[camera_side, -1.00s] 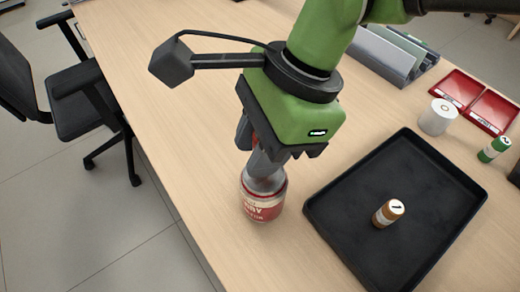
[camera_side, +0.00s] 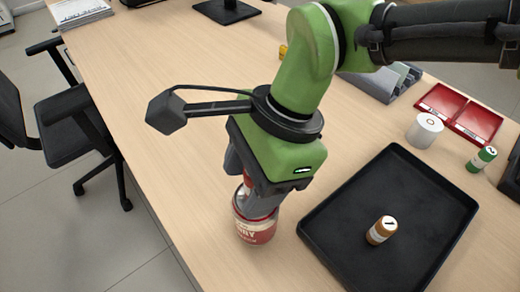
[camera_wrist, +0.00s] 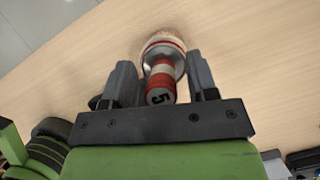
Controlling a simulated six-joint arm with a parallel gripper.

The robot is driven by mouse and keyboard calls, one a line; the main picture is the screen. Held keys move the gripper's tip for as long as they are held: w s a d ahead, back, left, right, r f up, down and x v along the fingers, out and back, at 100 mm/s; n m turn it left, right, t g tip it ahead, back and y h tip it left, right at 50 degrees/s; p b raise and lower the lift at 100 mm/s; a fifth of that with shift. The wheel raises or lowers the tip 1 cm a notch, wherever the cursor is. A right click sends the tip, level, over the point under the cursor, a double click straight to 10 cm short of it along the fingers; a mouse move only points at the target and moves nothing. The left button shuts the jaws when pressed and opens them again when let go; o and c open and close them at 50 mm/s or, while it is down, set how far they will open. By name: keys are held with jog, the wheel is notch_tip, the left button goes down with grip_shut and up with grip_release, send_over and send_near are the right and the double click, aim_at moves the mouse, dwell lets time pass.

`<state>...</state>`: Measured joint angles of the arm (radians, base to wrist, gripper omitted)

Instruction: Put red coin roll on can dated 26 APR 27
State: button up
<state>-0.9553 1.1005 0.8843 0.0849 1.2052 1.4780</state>
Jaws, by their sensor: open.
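The red coin roll (camera_wrist: 160,85), with a white band and a 5 on its near end, stands between my fingers in the wrist view. It appears to rest on top of the can (camera_wrist: 163,40). In the side view a bit of the red roll (camera_side: 242,189) shows between the fingers, above the red and cream can (camera_side: 256,231), which stands upright on the counter. The can's date is not readable. My gripper (camera_wrist: 160,66) is open, with gaps visible on both sides of the roll. It also shows in the side view (camera_side: 248,193), just above the can.
A black tray (camera_side: 345,195) to the right holds an orange-brown coin roll (camera_side: 382,230). A white paper roll (camera_side: 424,130), a green coin roll (camera_side: 481,159) and red trays (camera_side: 466,112) are farther right. The counter left of the can is narrow, ending at an edge.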

jog(key=w+d+r+n+t+y, duration=0.1)
jog(key=w+d+r, duration=0.2)
jog(key=d+r, duration=0.6)
jog(key=w+d+r+n+t, duration=0.1)
jog(key=w+d+r+t, duration=0.15)
jog(key=d+r, duration=0.6)
jog(key=s+d+r+n+t, duration=0.1)
jog(key=d+r+n, duration=0.1)
jog(key=d+r, duration=0.4)
jog(key=s+d+f+n+t+h, duration=0.1)
jog(key=s+d+f+n+t, duration=0.1)
jog(key=s+d, duration=0.4)
jog(key=s+d+f+n+t+h, duration=0.1)
jog(key=s+d+f+n+t, duration=0.1)
jog(key=s+d, duration=0.4)
jog(key=d+f+t, duration=0.1)
jog(key=d, duration=0.2)
jog(key=shift+f+h, duration=0.3)
jog(key=shift+h, duration=0.1)
